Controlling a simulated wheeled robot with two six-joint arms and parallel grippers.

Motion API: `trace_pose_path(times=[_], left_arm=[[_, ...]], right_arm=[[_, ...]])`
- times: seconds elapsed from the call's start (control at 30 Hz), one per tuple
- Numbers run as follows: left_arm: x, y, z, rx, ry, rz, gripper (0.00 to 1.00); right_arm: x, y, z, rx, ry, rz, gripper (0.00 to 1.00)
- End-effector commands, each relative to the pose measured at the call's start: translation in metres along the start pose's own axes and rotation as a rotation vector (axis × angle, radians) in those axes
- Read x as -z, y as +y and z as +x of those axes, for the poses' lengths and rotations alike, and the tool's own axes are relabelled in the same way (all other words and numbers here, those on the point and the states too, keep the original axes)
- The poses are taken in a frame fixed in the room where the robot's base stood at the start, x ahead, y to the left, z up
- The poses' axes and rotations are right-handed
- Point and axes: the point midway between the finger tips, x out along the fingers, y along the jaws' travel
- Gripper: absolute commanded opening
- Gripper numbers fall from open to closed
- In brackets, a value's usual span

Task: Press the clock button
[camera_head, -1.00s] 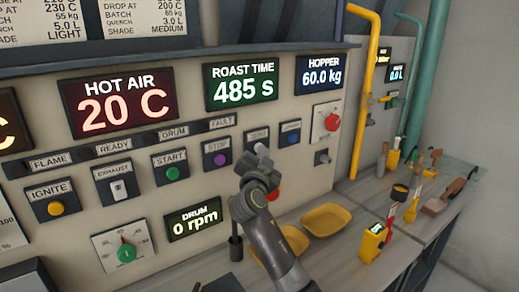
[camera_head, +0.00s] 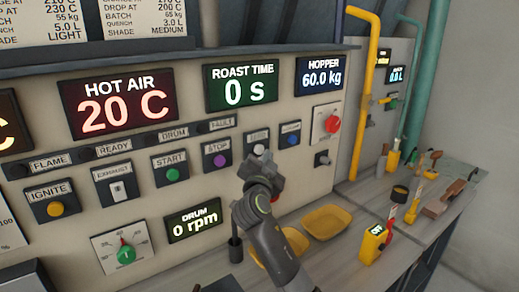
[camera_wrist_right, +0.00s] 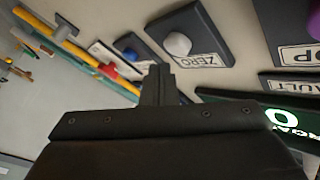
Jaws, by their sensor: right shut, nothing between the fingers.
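The white clock button (camera_head: 258,149) sits on its dark plate below the roast time display (camera_head: 240,86), which reads 0 s. In the right wrist view the same white button (camera_wrist_right: 177,44) shows with its plate labelled ZERO. My right gripper (camera_head: 267,158) is in front of the panel, just right of and below the white button. Its shut, empty fingers (camera_wrist_right: 160,82) show in the right wrist view, and the button stands clear of them there. My left gripper is not in view.
The purple stop button (camera_head: 220,160) is left of the white one and a blue button (camera_head: 292,139) is right of it. A red knob (camera_head: 332,124) is farther right. Yellow trays (camera_head: 326,222) and a yellow device (camera_head: 373,243) stand on the bench below.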

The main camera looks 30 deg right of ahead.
Motion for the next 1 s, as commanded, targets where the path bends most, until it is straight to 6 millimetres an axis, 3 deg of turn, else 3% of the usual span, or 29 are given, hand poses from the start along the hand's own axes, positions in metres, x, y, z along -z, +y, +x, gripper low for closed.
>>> trace_pose_path(times=[0.27, 0.8, 1.0], left_arm=[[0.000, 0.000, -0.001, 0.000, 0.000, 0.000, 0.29], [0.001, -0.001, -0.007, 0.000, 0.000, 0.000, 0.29], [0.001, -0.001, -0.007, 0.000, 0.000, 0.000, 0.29]], right_arm=[[0.002, 0.002, -0.003, 0.000, 0.000, 0.000, 0.00], [0.028, 0.028, -0.038, 0.000, 0.000, 0.000, 0.00], [0.030, 0.031, -0.042, 0.000, -0.001, -0.001, 0.00]])
